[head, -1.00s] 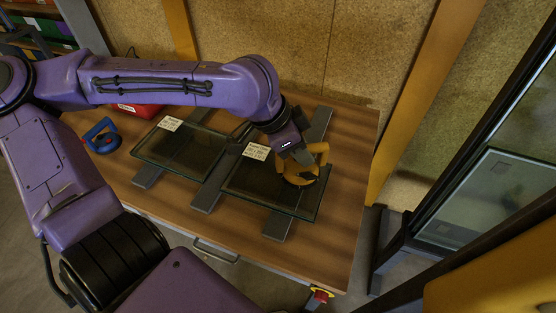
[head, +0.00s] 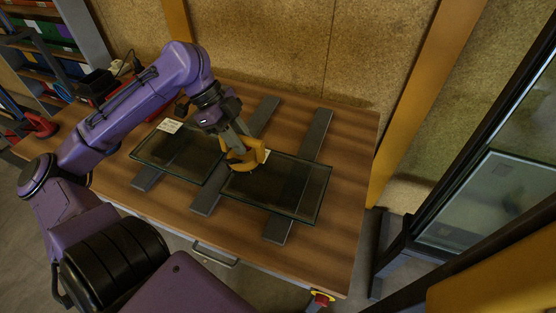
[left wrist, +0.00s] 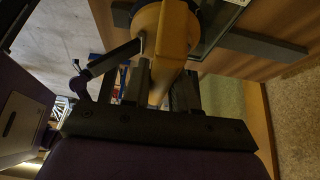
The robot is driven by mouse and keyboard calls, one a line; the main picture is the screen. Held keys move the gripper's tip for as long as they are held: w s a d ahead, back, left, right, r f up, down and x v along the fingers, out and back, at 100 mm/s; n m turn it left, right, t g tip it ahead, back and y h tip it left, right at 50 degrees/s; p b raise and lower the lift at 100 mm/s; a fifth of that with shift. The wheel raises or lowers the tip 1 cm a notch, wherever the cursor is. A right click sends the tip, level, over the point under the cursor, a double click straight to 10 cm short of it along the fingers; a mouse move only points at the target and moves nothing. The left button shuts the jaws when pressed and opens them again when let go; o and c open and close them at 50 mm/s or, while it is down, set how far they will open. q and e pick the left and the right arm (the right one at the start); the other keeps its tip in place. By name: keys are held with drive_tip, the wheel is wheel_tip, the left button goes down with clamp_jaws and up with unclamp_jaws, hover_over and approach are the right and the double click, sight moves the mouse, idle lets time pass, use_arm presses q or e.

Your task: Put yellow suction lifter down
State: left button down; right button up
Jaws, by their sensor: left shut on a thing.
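My left gripper (head: 236,140) is shut on the yellow suction lifter (head: 246,160). The lifter is over the upper left corner of the right glass pane (head: 285,190), near the gap to the left pane (head: 180,155). I cannot tell whether its disc touches the glass. In the left wrist view, the lifter's yellow handle (left wrist: 176,45) sits between the dark fingers of my left gripper (left wrist: 163,85), with its round body at the top. My right gripper is not in view.
The panes lie on grey bars (head: 277,229) on a wooden table (head: 345,160). Bare wood lies right of the panes and along the front edge. A dark-framed glass rack (head: 470,200) stands at the right. Shelves with folders (head: 50,40) are at the back left.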

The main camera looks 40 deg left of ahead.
sight(258, 141)
use_arm(q)
drive_tip(key=w+d+f, duration=0.2)
drive_tip(key=w, duration=0.1)
drive_tip(key=shift+w+d, duration=0.15)
drive_tip(key=shift+d, duration=0.2)
drive_tip(key=shift+w+d+f+b, duration=0.15)
drive_tip(key=shift+w+d+f, duration=0.4)
drive_tip(key=shift+f, duration=0.9)
drive_tip(key=shift+w+d+f+b, duration=0.2)
drive_tip(key=shift+w+d+f, duration=0.4)
drive_tip(key=shift+f, duration=0.9)
drive_tip(key=shift+w+d+f+b, duration=0.15)
drive_tip(key=shift+w+d+f, duration=0.4)
drive_tip(key=shift+f, duration=0.9)
drive_tip(key=shift+w+a+f, duration=0.1)
drive_tip(key=shift+a, duration=0.05)
drive_tip(key=c, duration=0.9)
unclamp_jaws()
drive_tip(key=p+v, duration=0.1)
drive_tip(key=v, duration=1.1)
drive_tip(key=shift+p, duration=0.3)
